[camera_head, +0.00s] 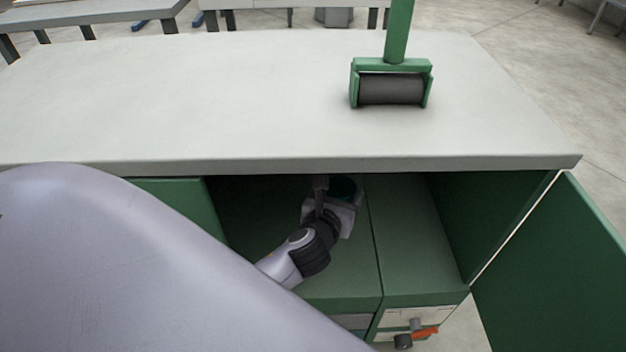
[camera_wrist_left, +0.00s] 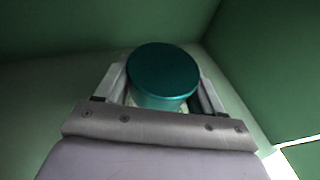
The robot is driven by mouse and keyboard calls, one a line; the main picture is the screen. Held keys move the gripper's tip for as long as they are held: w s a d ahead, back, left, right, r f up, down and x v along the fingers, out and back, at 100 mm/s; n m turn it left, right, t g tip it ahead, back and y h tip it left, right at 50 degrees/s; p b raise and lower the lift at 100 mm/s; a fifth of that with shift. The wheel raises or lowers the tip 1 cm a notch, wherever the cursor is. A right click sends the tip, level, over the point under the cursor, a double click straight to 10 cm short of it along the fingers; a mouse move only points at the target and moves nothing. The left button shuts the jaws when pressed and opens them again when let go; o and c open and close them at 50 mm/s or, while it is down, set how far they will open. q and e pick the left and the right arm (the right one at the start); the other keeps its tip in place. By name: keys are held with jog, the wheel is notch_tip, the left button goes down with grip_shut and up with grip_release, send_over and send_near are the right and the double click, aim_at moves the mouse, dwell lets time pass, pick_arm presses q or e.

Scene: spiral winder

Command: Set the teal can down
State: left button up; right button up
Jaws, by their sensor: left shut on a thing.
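The teal can (camera_wrist_left: 163,75) stands between the fingers of my left gripper in the left wrist view, its round lid facing the camera. In the head view the can (camera_head: 344,187) shows only as a dark teal patch in the shadow under the tabletop. My left gripper (camera_head: 335,200) is shut on the can, inside the open green cabinet. The gripper (camera_wrist_left: 160,95) also shows in the left wrist view, a finger on each side of the can. The can's base is hidden, so I cannot tell whether it touches the cabinet's surface. My right gripper is not in view.
The pale tabletop (camera_head: 240,90) overhangs the cabinet opening. A green-framed roller (camera_head: 392,88) sits on top. A green door (camera_head: 570,260) stands open at the right. The cabinet's inner surface (camera_head: 410,235) is clear right of my gripper. Drawer fronts (camera_head: 415,316) lie below.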

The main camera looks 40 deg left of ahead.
pick_arm(q)
notch_tip(320, 180, down, 5)
jog(key=shift+b, duration=1.2)
notch_tip(320, 180, down, 3)
jog(key=shift+f+b, duration=0.1)
jog(key=shift+b, duration=1)
jog(key=shift+f, duration=0.5)
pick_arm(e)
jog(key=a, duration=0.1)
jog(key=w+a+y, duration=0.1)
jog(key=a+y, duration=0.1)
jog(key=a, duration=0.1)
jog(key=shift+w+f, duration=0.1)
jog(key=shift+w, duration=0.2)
pick_arm(q)
jog(key=shift+f+b, duration=0.15)
jog(key=shift+b, duration=0.2)
jog(key=o, duration=1.2)
jog(key=shift+o, duration=0.2)
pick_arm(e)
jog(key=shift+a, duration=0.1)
